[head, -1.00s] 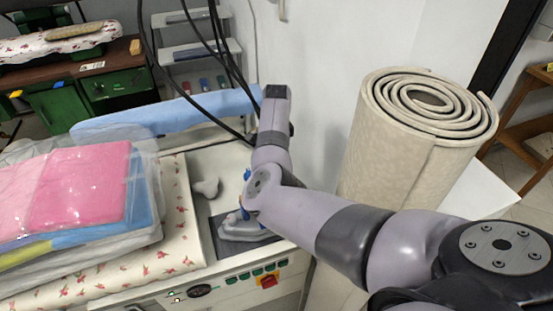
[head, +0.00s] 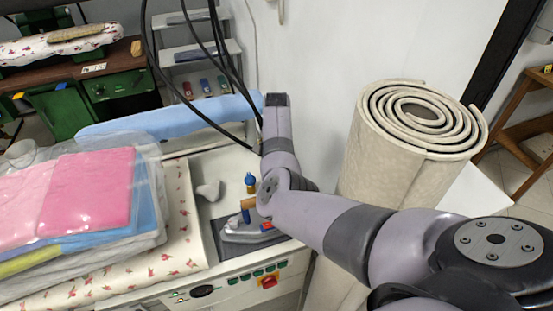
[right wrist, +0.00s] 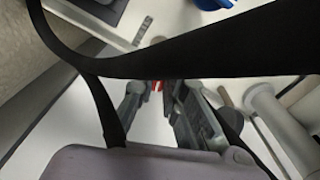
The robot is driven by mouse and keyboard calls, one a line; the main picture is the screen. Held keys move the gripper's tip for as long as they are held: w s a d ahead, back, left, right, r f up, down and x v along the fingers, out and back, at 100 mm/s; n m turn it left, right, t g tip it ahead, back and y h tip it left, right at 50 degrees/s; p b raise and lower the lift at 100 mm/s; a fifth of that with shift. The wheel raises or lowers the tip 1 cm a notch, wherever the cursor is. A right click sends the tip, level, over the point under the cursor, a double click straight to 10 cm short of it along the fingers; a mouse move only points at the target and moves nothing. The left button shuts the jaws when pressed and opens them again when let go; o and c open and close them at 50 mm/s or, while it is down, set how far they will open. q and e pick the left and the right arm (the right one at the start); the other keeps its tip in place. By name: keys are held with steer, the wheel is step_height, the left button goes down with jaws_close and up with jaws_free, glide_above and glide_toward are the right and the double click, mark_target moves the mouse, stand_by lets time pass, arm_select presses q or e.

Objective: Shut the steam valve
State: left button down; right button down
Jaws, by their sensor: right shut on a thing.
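In the right wrist view, my right gripper (right wrist: 156,92) has its two fingers around a small red piece (right wrist: 157,84), which looks like the steam valve's handle. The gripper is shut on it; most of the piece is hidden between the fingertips. The valve body cannot be made out there. In the head view, my right arm comes in from the right over the ironing table's right end, and its gripper is hidden. A blue-and-brass fitting (head: 250,183) stands beside the arm, above the iron; I cannot tell whether it belongs to the valve. My left gripper is not in view.
An iron (head: 245,232) rests on a dark pad near the red switch (head: 268,281). Bagged folded laundry (head: 85,195) lies to the left. A rolled beige carpet (head: 400,160) stands close to my right arm. Black hoses (head: 218,65) hang behind; dark bands cross the wrist view.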

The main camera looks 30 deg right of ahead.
steer(key=n+p, duration=0.1)
steer(key=n, duration=0.1)
steer(key=n+p, duration=0.1)
steer(key=shift+r+n, duration=0.2)
steer(key=shift+n, duration=0.2)
steer(key=n+p, duration=0.2)
steer(key=n, duration=0.1)
steer(key=shift+n, duration=0.3)
steer(key=n+p, duration=0.1)
steer(key=n, duration=0.2)
steer(key=shift+n+p, duration=0.3)
steer(key=shift+p, duration=0.1)
steer(key=shift+f+n+p, duration=0.15)
steer(key=shift+n+p, duration=0.3)
steer(key=shift+n, duration=1.05)
steer(key=c, duration=1.6)
jaws_free()
steer(key=shift+c, duration=0.2)
step_height(320, 180, up, 12)
